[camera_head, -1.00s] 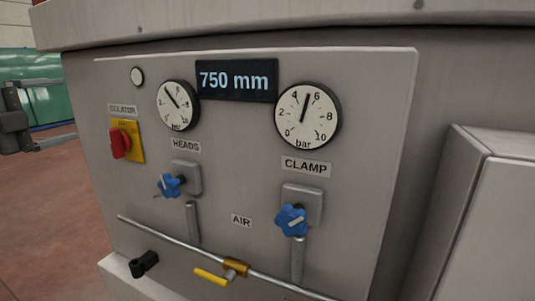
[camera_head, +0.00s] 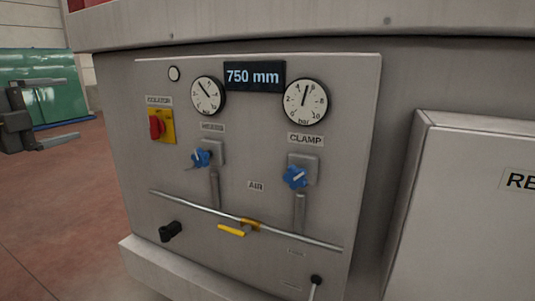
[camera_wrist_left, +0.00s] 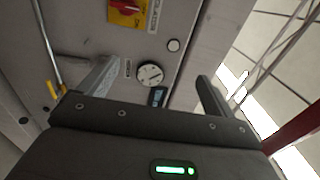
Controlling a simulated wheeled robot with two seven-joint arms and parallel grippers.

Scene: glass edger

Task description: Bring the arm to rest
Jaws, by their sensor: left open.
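My left gripper (camera_head: 74,112) is at the left edge of the head view, its two fingers apart and nothing between them. It stands in the air to the left of the grey control panel (camera_head: 275,150). In the left wrist view its open fingers (camera_wrist_left: 155,85) frame part of the same panel, with a gauge (camera_wrist_left: 150,74) and the red and yellow isolator switch (camera_wrist_left: 128,12) beyond them. No contact with the panel shows. My right gripper is in neither view.
The panel carries blue knobs (camera_head: 295,178), a clamp gauge (camera_head: 306,100), a 750 mm display (camera_head: 254,76), a pipe with a yellow lever (camera_head: 231,230) and a black handle (camera_head: 170,232). A grey cabinet (camera_head: 465,210) juts out at right. Open floor (camera_head: 60,210) lies at left.

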